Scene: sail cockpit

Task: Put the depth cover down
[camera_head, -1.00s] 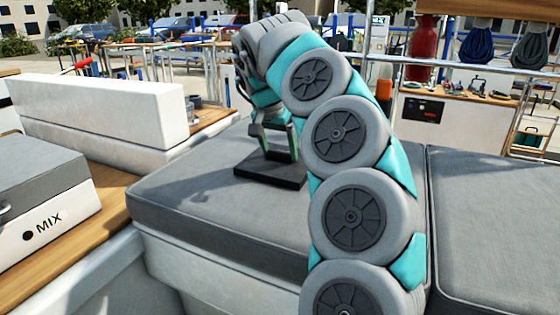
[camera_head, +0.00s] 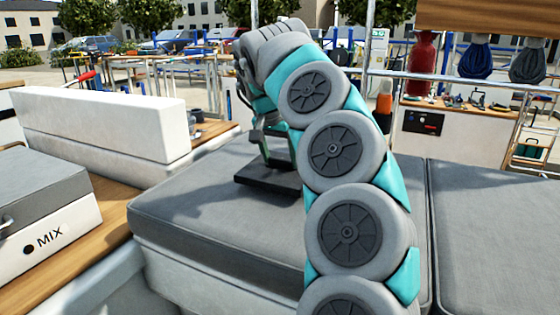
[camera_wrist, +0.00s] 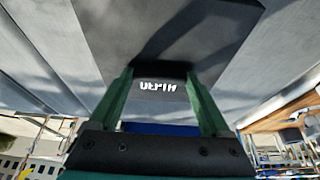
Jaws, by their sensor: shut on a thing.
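The depth cover (camera_head: 262,180) is a flat dark slab at the far part of the grey seat cushion (camera_head: 195,222). It looks level, on or just above the cushion; I cannot tell whether it touches. In the wrist view the cover (camera_wrist: 165,30) fills the upper middle, with white upside-down lettering that reads like DEPTH. My gripper (camera_head: 272,150) is above the cover, its fingers pointing down. In the wrist view the gripper's green fingers (camera_wrist: 159,82) are shut on a dark raised part beside the lettering. My arm hides the cover's right end in the head view.
A white backrest block (camera_head: 100,122) is behind the cushion's left. A second grey cushion (camera_head: 490,230) lies right. The cushion's front left is bare. A metal rail (camera_head: 460,84) runs behind.

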